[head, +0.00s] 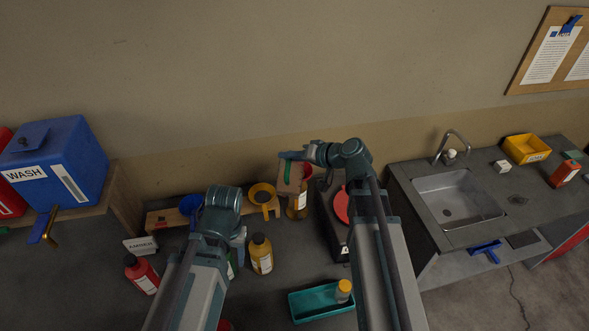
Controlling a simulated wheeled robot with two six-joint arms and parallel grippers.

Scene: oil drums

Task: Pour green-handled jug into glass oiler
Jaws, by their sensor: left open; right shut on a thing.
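My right gripper (293,156) is shut on the green-handled jug (291,187). The jug is a brownish vessel with a green strip, held up above the back of the bench. An amber, glass-looking vessel (299,212) with a pale label shows just below and behind the jug. It may be the glass oiler, but the jug hides part of it. I cannot tell the jug's tilt exactly or whether anything flows. My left arm reaches over the bench on the left, and its own wrist hides its gripper.
A wooden rack (163,218) with a yellow funnel (262,193) stands by the wall. A yellow bottle (261,256), a red bottle (141,273) and a teal tray (313,304) are on the bench. A red round thing (341,206) lies right of the jug. A sink (455,197) is further right.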

